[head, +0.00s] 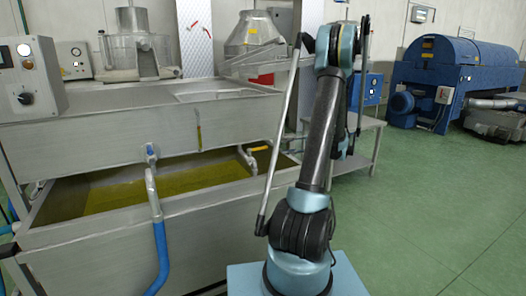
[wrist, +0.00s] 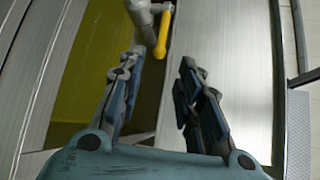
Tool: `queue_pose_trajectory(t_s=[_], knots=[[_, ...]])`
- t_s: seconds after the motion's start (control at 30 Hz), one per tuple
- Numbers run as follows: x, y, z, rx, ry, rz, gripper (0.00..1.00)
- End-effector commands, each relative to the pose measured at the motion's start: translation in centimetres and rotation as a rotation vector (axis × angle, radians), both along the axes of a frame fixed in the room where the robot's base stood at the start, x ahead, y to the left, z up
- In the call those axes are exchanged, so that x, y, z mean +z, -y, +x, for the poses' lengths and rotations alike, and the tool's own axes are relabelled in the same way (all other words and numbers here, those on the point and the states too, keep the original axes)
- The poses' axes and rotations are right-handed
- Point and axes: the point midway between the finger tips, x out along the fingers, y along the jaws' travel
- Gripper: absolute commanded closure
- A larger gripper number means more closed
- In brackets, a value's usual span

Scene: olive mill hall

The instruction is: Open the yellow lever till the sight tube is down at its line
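The yellow lever (head: 260,148) sits on a grey valve pipe (head: 247,158) at the front of the upper steel tank. In the wrist view the lever (wrist: 164,34) points along the picture's vertical, beside the pipe (wrist: 143,18). My gripper (wrist: 162,57) is open and empty. Its two fingers point toward the lever, which lies beyond their tips, apart from them. The sight tube (head: 199,132) is a thin upright on the tank's front, with yellowish liquid in it. Its line is too small to make out. My gripper is hidden behind my arm in the head view.
A lower tray (head: 120,220) holds yellow-green oil below the valve. A blue hose (head: 160,250) with a metal spout hangs over its front rim. A steel side table (head: 365,125) stands behind my arm. The green floor (head: 440,200) to the right is clear.

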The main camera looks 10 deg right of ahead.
Motion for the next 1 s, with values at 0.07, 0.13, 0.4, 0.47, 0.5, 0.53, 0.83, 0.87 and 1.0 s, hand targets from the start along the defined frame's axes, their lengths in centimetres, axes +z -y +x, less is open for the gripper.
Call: queue_pose_trajectory(t_s=[0.07,0.13,0.4,0.47,0.5,0.53,0.83,0.87,1.0], knots=[[-0.3,-1.4,0.6,0.003,0.000,0.000,0.68],[-0.6,-2.5,1.1,0.002,0.000,-0.001,0.68],[-1.6,-6.7,3.1,0.003,-0.001,0.000,0.68],[-1.8,-7.6,3.6,0.002,0.000,-0.001,0.68],[-1.9,-8.2,3.8,0.003,0.000,0.000,0.68],[-2.0,-8.6,4.0,0.003,0.000,0.000,0.68],[-2.6,-10.8,5.2,0.000,0.000,-0.001,0.68],[-2.6,-10.9,5.2,0.000,0.000,-0.001,0.68],[-2.6,-11.1,5.3,0.000,0.000,-0.001,0.68]])
